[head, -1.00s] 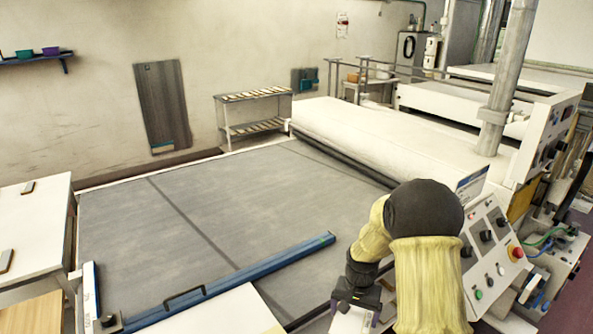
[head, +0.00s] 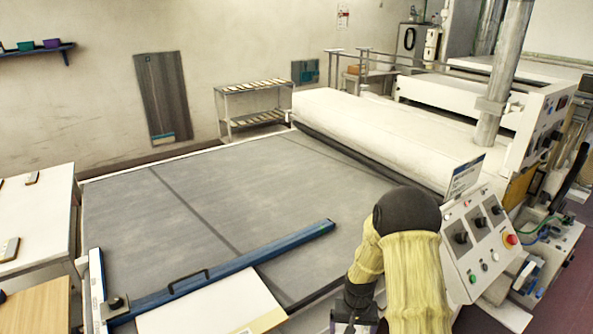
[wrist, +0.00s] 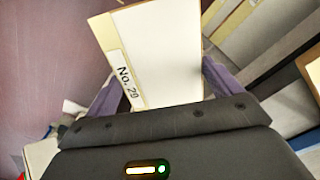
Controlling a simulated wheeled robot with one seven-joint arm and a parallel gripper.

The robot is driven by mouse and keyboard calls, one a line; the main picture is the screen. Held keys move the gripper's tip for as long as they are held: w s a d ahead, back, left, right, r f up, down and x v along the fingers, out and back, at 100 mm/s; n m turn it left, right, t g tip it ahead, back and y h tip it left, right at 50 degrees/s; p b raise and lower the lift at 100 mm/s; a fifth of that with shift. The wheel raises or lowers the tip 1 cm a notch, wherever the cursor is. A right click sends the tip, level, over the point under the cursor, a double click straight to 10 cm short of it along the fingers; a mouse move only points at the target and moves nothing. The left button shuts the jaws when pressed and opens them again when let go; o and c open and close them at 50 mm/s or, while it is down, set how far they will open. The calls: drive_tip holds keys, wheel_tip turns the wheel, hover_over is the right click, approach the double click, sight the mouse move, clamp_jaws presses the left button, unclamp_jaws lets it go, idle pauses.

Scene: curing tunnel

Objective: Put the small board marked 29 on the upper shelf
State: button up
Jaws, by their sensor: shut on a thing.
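The small board (wrist: 163,52) has a white face and a tan edge, with a label reading "No. 29". My gripper (wrist: 160,92) is shut on it, with a purple finger on each side in the wrist view. In the head view my gripper (head: 355,328) is cut off at the bottom edge, and the board cannot be made out there. A metal two-level rack stands against the back wall. Its upper shelf (head: 252,88) carries a row of small boards, and its lower shelf (head: 255,120) carries more.
A wide grey table (head: 150,225) with a blue bar (head: 240,270) lies between me and the rack. A white machine (head: 375,130) and a control panel (head: 482,240) stand to the right. A white table (head: 40,205) is at left. A wall shelf (head: 35,50) holds small bins.

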drive_tip(key=shift+n, duration=0.7)
drive_tip(key=f, duration=0.1)
drive_tip(key=s+f, duration=0.1)
drive_tip(key=f, duration=0.2)
drive_tip(key=shift+s+a+f, duration=0.1)
drive_tip(key=shift+s+a, duration=0.1)
drive_tip(key=shift+s, duration=0.05)
